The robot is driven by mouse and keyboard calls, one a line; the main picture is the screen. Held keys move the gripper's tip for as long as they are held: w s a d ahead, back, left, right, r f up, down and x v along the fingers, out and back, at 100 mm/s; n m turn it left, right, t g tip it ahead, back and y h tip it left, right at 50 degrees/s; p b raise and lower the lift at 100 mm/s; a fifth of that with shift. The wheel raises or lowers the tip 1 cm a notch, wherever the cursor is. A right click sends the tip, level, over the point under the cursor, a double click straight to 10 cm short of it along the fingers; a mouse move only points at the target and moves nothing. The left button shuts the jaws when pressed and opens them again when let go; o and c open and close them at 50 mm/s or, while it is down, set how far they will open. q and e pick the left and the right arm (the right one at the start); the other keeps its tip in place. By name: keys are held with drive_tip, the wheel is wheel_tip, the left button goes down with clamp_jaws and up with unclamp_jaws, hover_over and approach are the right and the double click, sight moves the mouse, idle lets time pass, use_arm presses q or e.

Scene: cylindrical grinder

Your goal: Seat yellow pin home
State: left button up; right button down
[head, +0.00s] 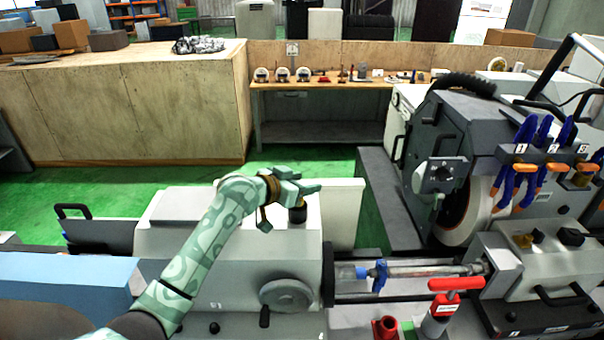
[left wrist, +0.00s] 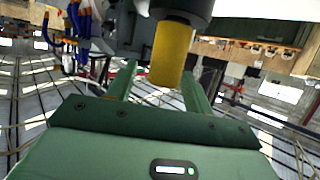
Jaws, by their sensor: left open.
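The yellow pin (left wrist: 172,52) is a plain yellow cylinder in the left wrist view. One end of it sits in a dark round collar (left wrist: 187,12). In the head view the pin is mostly hidden by my gripper, above a dark knob-like base (head: 297,215) on the pale machine housing. My left gripper (head: 306,184) is over this spot, its fingers pointing right. In the left wrist view its two green fingers (left wrist: 159,70) are apart, with the pin's free end between or just beyond their tips. I cannot tell whether they touch it. My right gripper is not in view.
A handwheel (head: 287,295) is on the housing's front. To the right are a clear cylinder with a blue clamp (head: 379,275), a red-handled part (head: 455,284) and a large grinding wheel (head: 466,212) under blue hoses. A bench (head: 330,86) with small items stands behind.

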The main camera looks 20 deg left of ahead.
use_arm(q)
drive_tip(key=s+d+r, duration=0.3)
drive_tip(key=s+r, duration=0.8)
drive_tip(key=s, duration=0.2)
drive_tip(key=shift+s+d+b, duration=0.3)
drive_tip(key=shift+b, duration=0.05)
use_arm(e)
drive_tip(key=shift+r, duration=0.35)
use_arm(q)
drive_tip(key=shift+f, duration=0.1)
